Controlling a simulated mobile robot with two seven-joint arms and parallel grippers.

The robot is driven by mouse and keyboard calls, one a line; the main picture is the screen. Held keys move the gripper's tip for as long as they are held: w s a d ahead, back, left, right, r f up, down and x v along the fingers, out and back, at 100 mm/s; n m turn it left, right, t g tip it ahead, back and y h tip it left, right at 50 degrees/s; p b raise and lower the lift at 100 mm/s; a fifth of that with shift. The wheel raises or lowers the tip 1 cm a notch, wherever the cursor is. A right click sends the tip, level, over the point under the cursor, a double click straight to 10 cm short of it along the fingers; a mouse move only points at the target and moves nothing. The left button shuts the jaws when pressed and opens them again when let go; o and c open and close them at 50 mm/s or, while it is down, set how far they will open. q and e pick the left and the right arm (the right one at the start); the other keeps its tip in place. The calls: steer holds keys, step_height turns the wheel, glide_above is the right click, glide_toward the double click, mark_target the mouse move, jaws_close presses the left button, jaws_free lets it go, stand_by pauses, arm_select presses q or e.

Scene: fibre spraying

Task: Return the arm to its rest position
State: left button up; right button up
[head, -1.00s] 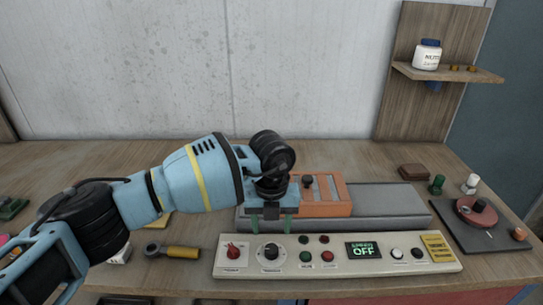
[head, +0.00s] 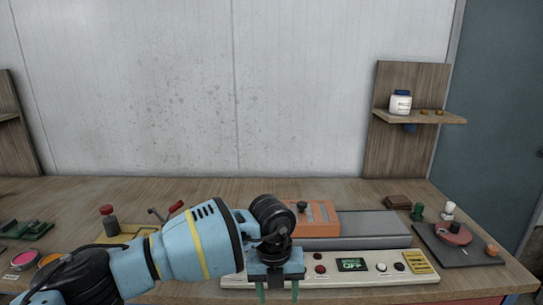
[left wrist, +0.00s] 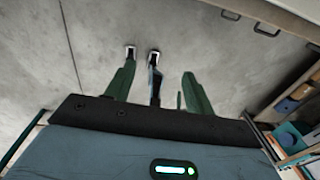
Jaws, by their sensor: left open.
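My left arm comes in from the left in the head view. My left gripper (head: 277,291) points down in front of the control panel (head: 330,268) at the table's front edge, with its green fingers apart and nothing between them. In the left wrist view the two green fingers (left wrist: 158,88) are also spread, with the grey floor beyond them. The gripper and wrist hide the left part of the panel. My right gripper is not in view.
An orange and grey machine (head: 375,228) stands behind the panel. A dark board with a red disc (head: 453,234) lies at the right. A shelf (head: 420,117) holds a white jar (head: 400,103). Colour pots (head: 23,258) and a red-topped bottle (head: 108,220) stand at the left.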

arm_select(q)
steer(key=s+d+g+h, duration=0.6)
steer(key=s+d+h, duration=0.7)
steer(key=d, duration=0.1)
steer(key=w+a+n+t+h, duration=0.2)
steer(key=a+n+t+h, duration=0.15)
steer(key=n+t, duration=0.5)
steer(key=w+a+n+t+h, duration=0.3)
steer(key=a+n+t, duration=0.2)
steer(key=n+t, duration=0.35)
steer(key=a+f+n+t+y, duration=0.6)
steer(key=a+f+n+y, duration=0.3)
steer(key=a+n, duration=0.1)
steer(key=s+a+f+n+g+y, duration=0.7)
steer(key=s+a+f+y, duration=0.2)
steer(key=s+a+f, duration=0.8)
steer(key=shift+s+a+f, duration=0.3)
steer(key=shift+s+f, duration=0.25)
steer(key=shift+f, duration=0.3)
